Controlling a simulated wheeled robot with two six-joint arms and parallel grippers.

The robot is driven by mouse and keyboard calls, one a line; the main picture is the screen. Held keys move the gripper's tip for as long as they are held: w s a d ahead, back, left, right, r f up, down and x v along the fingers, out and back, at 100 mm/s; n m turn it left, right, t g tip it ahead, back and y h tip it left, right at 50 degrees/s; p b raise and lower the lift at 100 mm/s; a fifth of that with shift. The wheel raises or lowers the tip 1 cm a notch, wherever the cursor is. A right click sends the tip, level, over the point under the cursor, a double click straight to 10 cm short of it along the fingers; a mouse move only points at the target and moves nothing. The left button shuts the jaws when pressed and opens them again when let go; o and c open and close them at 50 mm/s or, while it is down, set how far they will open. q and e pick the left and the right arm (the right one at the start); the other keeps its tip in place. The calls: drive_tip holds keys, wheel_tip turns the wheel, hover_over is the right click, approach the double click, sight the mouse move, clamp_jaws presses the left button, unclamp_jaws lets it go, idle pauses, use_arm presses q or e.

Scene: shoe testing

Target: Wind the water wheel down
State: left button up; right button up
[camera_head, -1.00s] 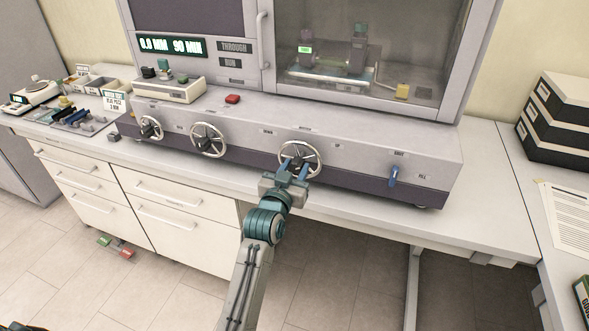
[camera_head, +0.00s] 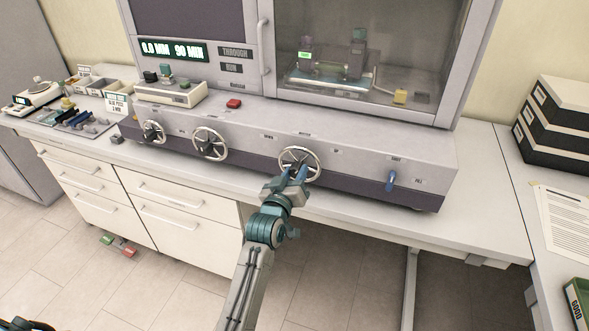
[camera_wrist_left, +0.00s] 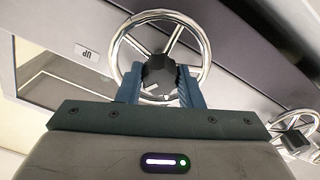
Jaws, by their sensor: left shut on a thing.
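Three chrome hand wheels sit along the front of the grey machine (camera_head: 370,150). The right one (camera_head: 315,156), which also shows in the left wrist view (camera_wrist_left: 203,42), has my left gripper (camera_head: 296,173) in front of it. Its labels are too small to read in the head view. In the left wrist view my left gripper's blue fingers (camera_wrist_left: 157,80) are shut on the wheel's dark hub (camera_wrist_left: 157,66), inside the rim. My right gripper is out of view.
The middle wheel (camera_head: 210,143) and left wheel (camera_head: 152,131) stand clear of the arm. A red button (camera_head: 234,103) and a display (camera_head: 173,51) are above. The bench edge runs below the machine.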

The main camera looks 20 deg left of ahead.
use_arm(q)
drive_tip(key=n+p, duration=0.2)
drive_tip(key=n, duration=0.2)
drive_tip(key=shift+r+n+p, duration=0.1)
drive_tip(key=shift+n+p, duration=0.2)
drive_tip(key=shift+n, duration=0.5)
drive_tip(key=shift+p, duration=0.35)
drive_tip(key=o, duration=1)
drive_tip(key=shift+s+f, duration=0.25)
drive_tip(key=shift+s, duration=0.1)
drive_tip(key=shift+s+a+r+b, duration=0.1)
drive_tip(key=shift+s+b, duration=0.85)
drive_tip(key=shift+s, duration=1.55)
drive_tip(key=shift+s+a+r+b, duration=0.1)
drive_tip(key=shift+s+b, duration=0.8)
drive_tip(key=shift+s, duration=1.6)
